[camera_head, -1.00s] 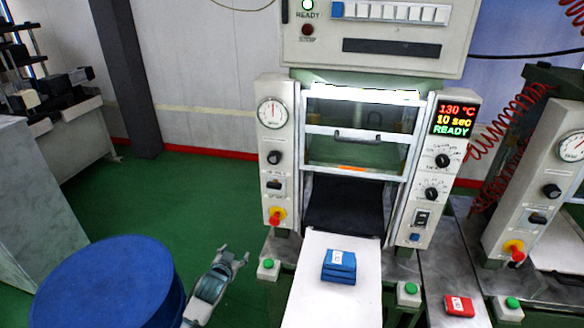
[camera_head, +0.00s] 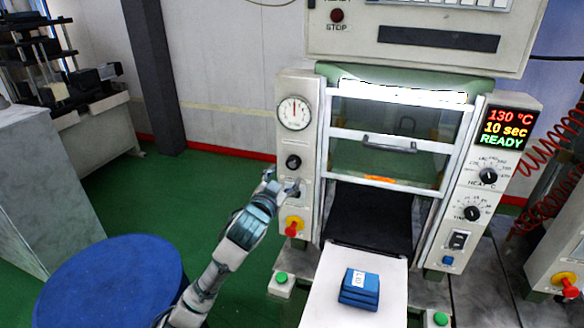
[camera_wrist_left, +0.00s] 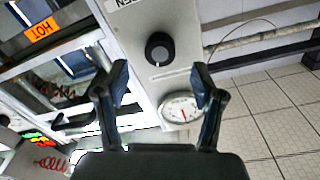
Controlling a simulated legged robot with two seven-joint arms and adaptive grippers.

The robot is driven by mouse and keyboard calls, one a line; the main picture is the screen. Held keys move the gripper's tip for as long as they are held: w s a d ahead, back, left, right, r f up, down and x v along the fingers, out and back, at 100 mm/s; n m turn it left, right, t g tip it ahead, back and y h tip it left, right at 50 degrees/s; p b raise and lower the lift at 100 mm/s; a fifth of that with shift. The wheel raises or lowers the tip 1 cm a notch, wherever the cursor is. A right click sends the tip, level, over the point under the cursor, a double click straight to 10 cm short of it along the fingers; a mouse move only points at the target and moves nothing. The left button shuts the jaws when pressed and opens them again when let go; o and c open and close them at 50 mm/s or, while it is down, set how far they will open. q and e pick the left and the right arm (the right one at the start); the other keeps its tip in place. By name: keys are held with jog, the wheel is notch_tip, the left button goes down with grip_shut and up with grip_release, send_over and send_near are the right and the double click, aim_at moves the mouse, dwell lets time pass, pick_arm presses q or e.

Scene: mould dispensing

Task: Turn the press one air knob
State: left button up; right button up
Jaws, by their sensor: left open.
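The press one panel (camera_head: 290,85) has a round white gauge (camera_head: 294,113) with a black round knob (camera_head: 293,162) under it. My left gripper (camera_head: 281,184) is in front of the panel, just below the black knob in the head view. In the left wrist view, my left gripper (camera_wrist_left: 159,77) is open and empty, and the black knob (camera_wrist_left: 159,47) shows beyond and between the fingertips, apart from them. The gauge (camera_wrist_left: 181,107) also shows there. The panel part behind the gripper is partly hidden. My right gripper is not in view.
The press door (camera_head: 385,160) has a handle and stands right of the panel. A green button (camera_head: 281,279) is below the panel. A blue drum (camera_head: 110,285) stands at lower left.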

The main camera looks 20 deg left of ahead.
aim_at(291, 166)
pick_arm(q)
jog(key=w, duration=0.6)
jog(key=shift+w+d, duration=0.1)
jog(key=shift+d, duration=0.1)
jog(key=c, duration=1.1)
